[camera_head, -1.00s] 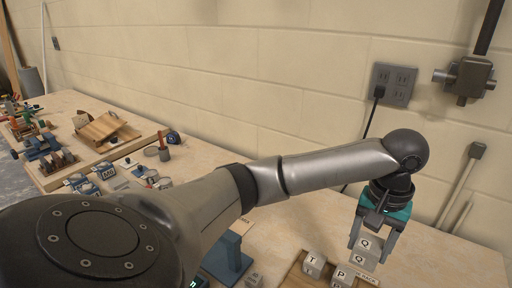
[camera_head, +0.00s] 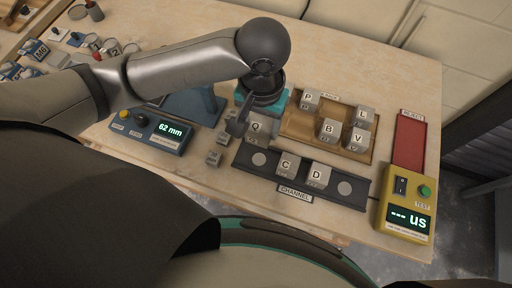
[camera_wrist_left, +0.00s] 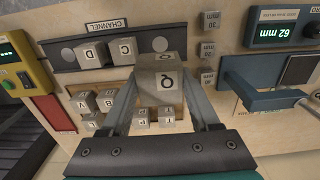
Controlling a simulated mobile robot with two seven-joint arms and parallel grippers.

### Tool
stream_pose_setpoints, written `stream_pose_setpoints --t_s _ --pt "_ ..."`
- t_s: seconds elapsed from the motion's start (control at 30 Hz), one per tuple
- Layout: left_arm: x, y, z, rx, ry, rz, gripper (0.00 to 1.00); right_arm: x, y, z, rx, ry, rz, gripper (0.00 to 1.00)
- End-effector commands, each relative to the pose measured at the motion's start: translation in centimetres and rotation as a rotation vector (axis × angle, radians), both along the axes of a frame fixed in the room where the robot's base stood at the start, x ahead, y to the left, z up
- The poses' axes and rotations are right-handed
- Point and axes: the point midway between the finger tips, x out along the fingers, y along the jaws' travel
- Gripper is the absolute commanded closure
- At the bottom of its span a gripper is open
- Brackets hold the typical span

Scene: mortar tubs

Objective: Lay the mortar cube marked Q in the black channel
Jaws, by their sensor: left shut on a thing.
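The mortar cube marked Q (camera_head: 257,126) is a grey block held between the jaws of my left gripper (camera_head: 250,120). It also shows between the two fingers in the left wrist view (camera_wrist_left: 160,82), letter facing the camera. The black channel (camera_head: 328,195) lies just below and right of it in the head view, with cubes C (camera_head: 288,165) and D (camera_head: 318,175) in its middle. A round grey pad shows bare at each end. Q appears above the table at the channel's left end; its exact height is unclear. My right gripper is not in view.
A wooden tray (camera_head: 296,126) behind the channel holds P, L, B, V and, in the wrist view, T (camera_wrist_left: 166,115). A yellow tester (camera_head: 408,206) and red reject tray (camera_head: 411,138) stand right. A blue 62 mm gauge (camera_head: 151,132) and small blocks (camera_head: 214,158) stand left.

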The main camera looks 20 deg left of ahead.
Motion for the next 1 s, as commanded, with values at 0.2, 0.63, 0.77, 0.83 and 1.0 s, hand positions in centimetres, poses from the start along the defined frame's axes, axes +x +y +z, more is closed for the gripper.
stream_pose_setpoints --t_s 0.2,0.63,0.77,0.83,1.0 --pt "-0.1 0.1 -6.3 0.002 0.003 0.001 1.00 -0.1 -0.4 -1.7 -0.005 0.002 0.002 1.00" --pt "0.0 0.1 -11.9 0.002 0.000 0.000 1.00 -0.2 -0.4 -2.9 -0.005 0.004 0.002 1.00" --pt "0.0 0.0 -13.8 0.001 0.000 -0.001 1.00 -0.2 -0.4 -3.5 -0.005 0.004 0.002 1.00" --pt "0.1 0.0 -14.4 0.000 -0.001 -0.001 1.00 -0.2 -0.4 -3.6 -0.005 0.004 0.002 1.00" --pt "0.1 0.0 -14.5 -0.001 -0.002 -0.002 1.00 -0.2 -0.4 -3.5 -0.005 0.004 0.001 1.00"
